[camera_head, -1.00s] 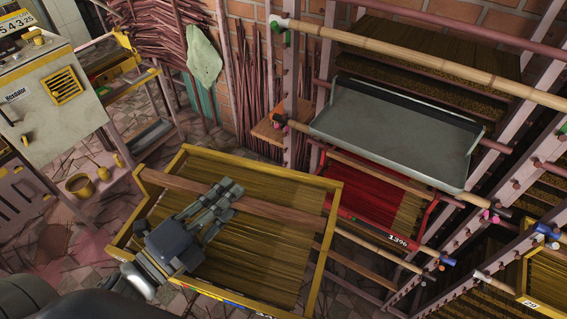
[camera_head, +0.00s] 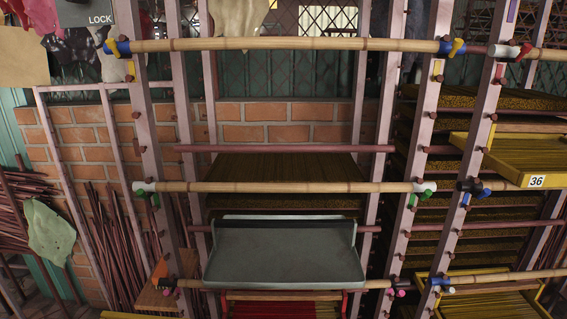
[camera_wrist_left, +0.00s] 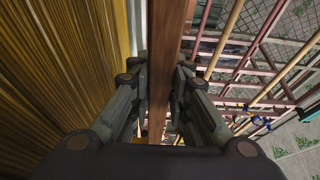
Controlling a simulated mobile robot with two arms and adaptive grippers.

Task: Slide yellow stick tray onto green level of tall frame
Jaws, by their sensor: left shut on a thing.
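The yellow stick tray shows in the left wrist view, with its sticks (camera_wrist_left: 60,70) on the left and a brown wooden bar (camera_wrist_left: 170,30) running across it. My left gripper (camera_wrist_left: 161,75) is shut on this bar, one finger on each side. In the head view, the tall frame (camera_head: 422,110) stands ahead with purplish posts. Its green level is the bamboo pole (camera_head: 280,187) with green and white end clamps. My left gripper is outside the head view; a thin yellow edge at the bottom left may be the tray. My right gripper is not in view.
A grey metal tray (camera_head: 285,255) sits below the green level, above a red tray (camera_head: 280,308). A higher bamboo pole (camera_head: 285,45) has blue and yellow clamps. Yellow tray 36 (camera_head: 510,155) is on the right rack. Dark stick stacks (camera_head: 285,167) show behind the green level.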

